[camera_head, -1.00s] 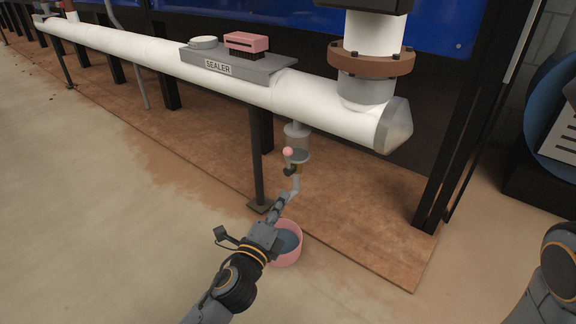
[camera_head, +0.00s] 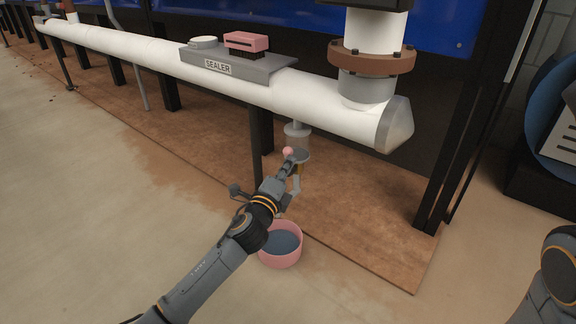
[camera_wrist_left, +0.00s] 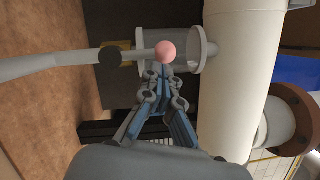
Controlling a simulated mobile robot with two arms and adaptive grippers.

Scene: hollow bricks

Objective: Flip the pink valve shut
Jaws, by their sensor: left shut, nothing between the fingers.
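The pink valve knob (camera_head: 288,151) is a small ball beside the clear fitting (camera_head: 297,138) under the white pipe. In the left wrist view the knob (camera_wrist_left: 166,51) sits at the end of a pale lever (camera_wrist_left: 143,53) that runs left to a dark pivot (camera_wrist_left: 110,55). My left gripper (camera_head: 286,164) is shut and empty, with its tips right at the knob. In the wrist view the fingertips (camera_wrist_left: 165,72) point at the knob's underside; I cannot tell whether they touch. The gripper hides part of the lever and spout in the head view.
A pink tub (camera_head: 281,261) of dark liquid stands on the floor below the spout. The white pipe (camera_head: 150,52) carries a grey SEALER plate (camera_head: 262,70) with a pink block (camera_head: 246,41). A dark post (camera_head: 255,140) stands left of the gripper.

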